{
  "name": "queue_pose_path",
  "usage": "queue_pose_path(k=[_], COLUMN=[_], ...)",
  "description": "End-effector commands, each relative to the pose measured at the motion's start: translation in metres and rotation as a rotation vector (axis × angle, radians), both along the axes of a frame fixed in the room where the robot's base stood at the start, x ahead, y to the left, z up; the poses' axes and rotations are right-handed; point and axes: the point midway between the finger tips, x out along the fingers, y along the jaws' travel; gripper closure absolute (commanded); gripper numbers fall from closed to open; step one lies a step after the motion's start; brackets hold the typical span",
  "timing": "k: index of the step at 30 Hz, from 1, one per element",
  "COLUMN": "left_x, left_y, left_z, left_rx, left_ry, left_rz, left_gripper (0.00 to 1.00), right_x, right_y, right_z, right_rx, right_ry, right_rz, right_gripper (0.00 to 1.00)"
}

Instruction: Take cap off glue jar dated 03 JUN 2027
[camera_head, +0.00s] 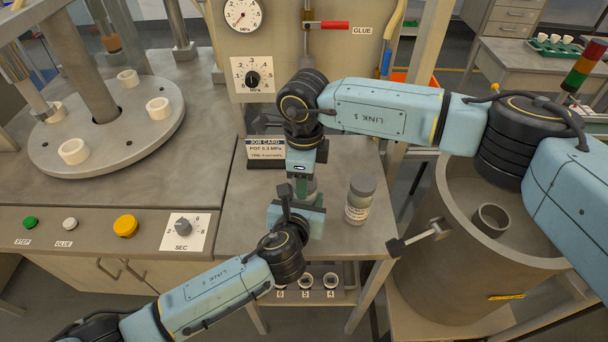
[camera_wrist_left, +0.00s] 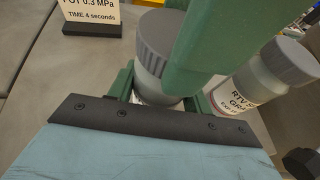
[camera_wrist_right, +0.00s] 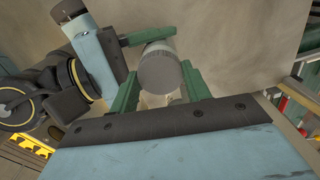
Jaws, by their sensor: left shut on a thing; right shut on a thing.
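A grey-capped glue jar (camera_wrist_left: 155,80) is between my two grippers in the left wrist view. My left gripper (camera_head: 302,205) is shut on its body, low down. My right gripper (camera_head: 303,184) reaches in from above and is shut on the ribbed grey cap (camera_wrist_right: 158,70). The cap sits over the jar body; I cannot tell whether it is loose. In the head view the grippers hide this jar, and its date is not visible. A second grey-capped jar (camera_head: 360,199) stands upright to the right; its label shows RTV and a partly cut-off EXP line in the left wrist view (camera_wrist_left: 262,78).
A job card (camera_head: 266,152) stands behind the grippers on the grey bench (camera_head: 235,215). A round turntable (camera_head: 105,145) with white rings is at left. A large drum (camera_head: 450,250) stands at right. Numbered holders (camera_head: 305,282) sit below the bench's front edge.

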Motion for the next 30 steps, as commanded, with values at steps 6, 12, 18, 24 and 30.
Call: queue_pose_path(k=[6, 12, 18, 24, 30], left_x=[-0.0002, -0.0002, -0.0002, -0.0002, -0.0002], left_y=[0.0002, 0.0002, 0.0003, 0.0002, 0.0002], left_z=[-0.0009, -0.0009, -0.0009, -0.0009, -0.0009], left_rx=[0.0, 0.001, 0.001, 0.001, 0.001], left_ry=[0.002, 0.002, 0.002, 0.002, 0.002], left_rz=[0.0, 0.001, 0.001, 0.001, 0.001], left_gripper=[1.0, 1.0, 1.0, 1.0, 1.0], right_x=[-0.0006, -0.0004, -0.0008, -0.0009, -0.0007], right_y=[0.0004, 0.0005, 0.0004, 0.0006, 0.0005], right_z=[0.0006, 0.0009, 0.0007, 0.0008, 0.0008], right_rx=[0.0, 0.001, 0.001, 0.001, 0.001], right_ry=[0.001, 0.0, 0.001, 0.001, 0.0], right_rz=[0.425, 0.779, 0.928, 0.93, 0.928], right_gripper=[0.8, 0.8, 0.8, 0.8, 0.8])
